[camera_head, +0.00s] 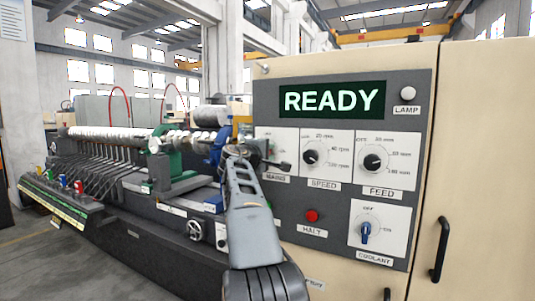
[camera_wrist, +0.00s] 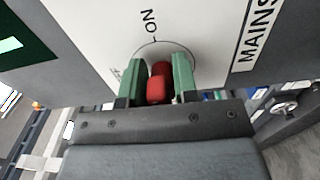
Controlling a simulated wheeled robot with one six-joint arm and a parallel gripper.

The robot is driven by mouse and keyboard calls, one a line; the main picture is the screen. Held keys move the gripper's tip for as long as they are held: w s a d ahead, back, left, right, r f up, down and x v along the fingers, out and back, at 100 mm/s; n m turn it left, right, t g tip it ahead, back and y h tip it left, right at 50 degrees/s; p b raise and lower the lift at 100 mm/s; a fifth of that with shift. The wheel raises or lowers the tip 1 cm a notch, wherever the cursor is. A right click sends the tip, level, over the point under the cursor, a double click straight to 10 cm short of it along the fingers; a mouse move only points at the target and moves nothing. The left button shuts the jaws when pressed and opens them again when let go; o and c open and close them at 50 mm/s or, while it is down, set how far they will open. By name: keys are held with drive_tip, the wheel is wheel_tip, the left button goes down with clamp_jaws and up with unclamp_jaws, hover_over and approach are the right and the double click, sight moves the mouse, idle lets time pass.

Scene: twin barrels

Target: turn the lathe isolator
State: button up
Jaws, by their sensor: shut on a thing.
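The lathe isolator is the red knob (camera_wrist: 158,84) under the word ON on the white MAINS plate (camera_wrist: 210,25) in the wrist view. My gripper (camera_wrist: 160,68) has its green fingers on either side of the knob and is shut on it. The OFF lettering is partly hidden beside the left finger. Which mark the knob points to I cannot tell. In the head view my gripper (camera_head: 252,150) is at the left of the control panel (camera_head: 340,202), covering the knob and much of the plate above the MAINS label.
The display (camera_head: 333,99) reads READY. SPEED (camera_head: 313,155) and FEED (camera_head: 375,160) dials lie right of MAINS. A red HALT button (camera_head: 312,216) and blue COOLANT knob (camera_head: 366,232) sit below. A machine with several levers (camera_head: 95,170) stands left. A door handle (camera_head: 440,248) projects at right.

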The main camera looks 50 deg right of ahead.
drive_tip(key=o, duration=0.7)
drive_tip(key=b+v, duration=0.2)
drive_tip(key=v, duration=1.1)
drive_tip(key=shift+s+a+f+b, duration=0.1)
drive_tip(key=shift+a+b, duration=0.3)
